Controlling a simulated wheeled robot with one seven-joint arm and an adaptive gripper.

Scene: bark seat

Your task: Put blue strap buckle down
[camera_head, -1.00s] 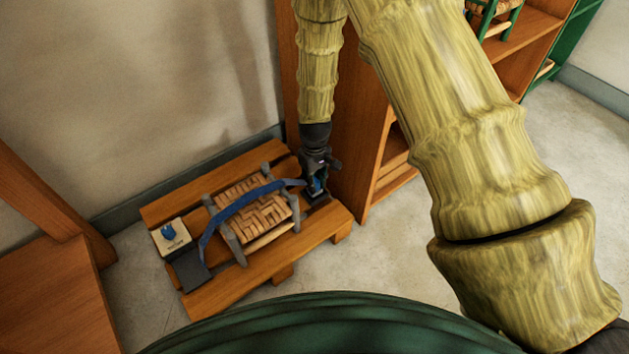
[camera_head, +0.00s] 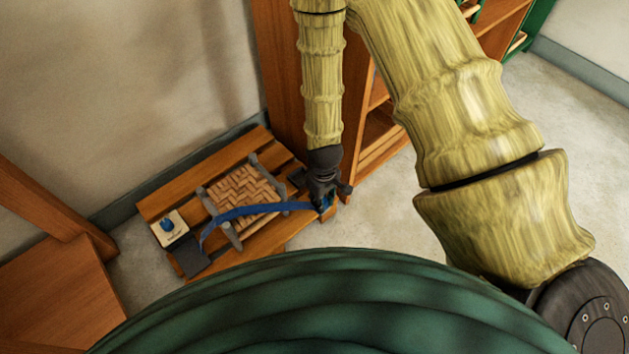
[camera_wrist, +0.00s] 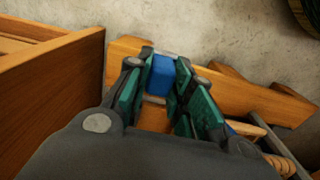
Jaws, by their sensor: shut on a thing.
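The blue strap buckle (camera_wrist: 162,75) sits between the green-padded fingers of my gripper (camera_wrist: 165,82) in the wrist view. My gripper (camera_head: 324,204) is shut on it at the right end of the low wooden pallet. The blue strap (camera_head: 262,209) runs from my gripper leftward across the woven bark seat (camera_head: 243,188) and down to a dark block at its lower left. The seat has grey legs and lies on the pallet (camera_head: 173,201). My fingers hide most of the buckle in the head view.
A pale box with a blue piece (camera_head: 169,227) stands at the pallet's left end. A wooden shelf (camera_head: 380,130) rises just right of and behind my gripper. A wooden table (camera_head: 65,290) is at the left. Bare floor lies to the right.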

